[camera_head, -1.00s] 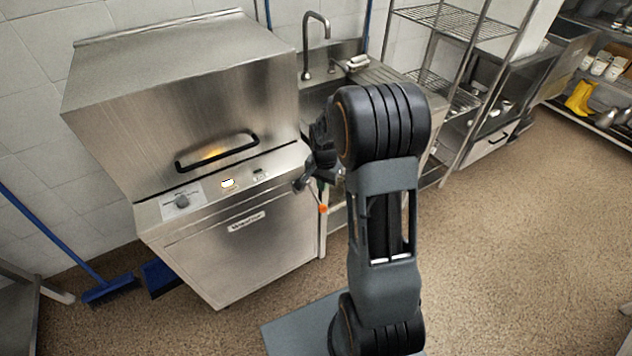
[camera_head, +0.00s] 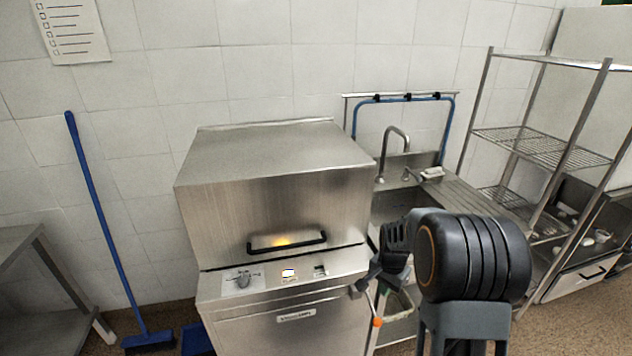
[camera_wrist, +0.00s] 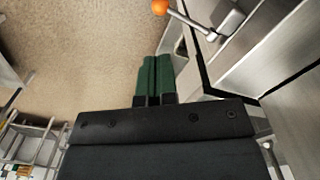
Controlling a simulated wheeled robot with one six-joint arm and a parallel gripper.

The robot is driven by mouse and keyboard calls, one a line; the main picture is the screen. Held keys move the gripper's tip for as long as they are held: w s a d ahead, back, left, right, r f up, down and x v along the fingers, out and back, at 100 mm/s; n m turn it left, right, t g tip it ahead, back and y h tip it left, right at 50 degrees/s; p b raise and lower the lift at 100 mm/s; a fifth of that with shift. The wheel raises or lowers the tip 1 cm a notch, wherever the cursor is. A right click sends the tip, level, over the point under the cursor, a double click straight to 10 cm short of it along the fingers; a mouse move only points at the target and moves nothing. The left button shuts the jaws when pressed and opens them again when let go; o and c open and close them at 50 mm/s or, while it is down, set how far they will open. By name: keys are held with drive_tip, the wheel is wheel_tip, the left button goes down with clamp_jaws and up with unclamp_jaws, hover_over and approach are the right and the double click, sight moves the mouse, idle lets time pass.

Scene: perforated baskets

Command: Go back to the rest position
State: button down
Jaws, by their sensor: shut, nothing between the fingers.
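My gripper shows in the wrist view (camera_wrist: 154,80) with its two green fingers shut together and nothing between them. It hangs above the brown floor, to the left of a steel front. In the head view my arm is folded in front of the sink, and the gripper's fingertips are mostly hidden behind the arm. The steel dishwasher (camera_head: 275,207) stands left of my arm with its hood down and a black handle (camera_head: 287,243) across its front.
A sink with a tap (camera_head: 392,150) is behind my arm. A wire shelf rack (camera_head: 540,147) stands at right. A blue broom (camera_head: 100,220) leans on the wall at left, near a steel table (camera_head: 30,270). An orange knob (camera_wrist: 160,7) shows close by in the wrist view.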

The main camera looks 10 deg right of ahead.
drive_tip(key=s+a+r+n+t, duration=0.2)
drive_tip(key=s+a+r+n, duration=0.2)
drive_tip(key=s+r, duration=0.3)
drive_tip(key=s+a+r+n+t, duration=0.2)
drive_tip(key=s+a+r+n, duration=0.3)
drive_tip(key=s+r, duration=0.3)
drive_tip(key=shift+s+a+n, duration=0.3)
drive_tip(key=shift+s+n, duration=0.1)
drive_tip(key=shift+n, duration=0.4)
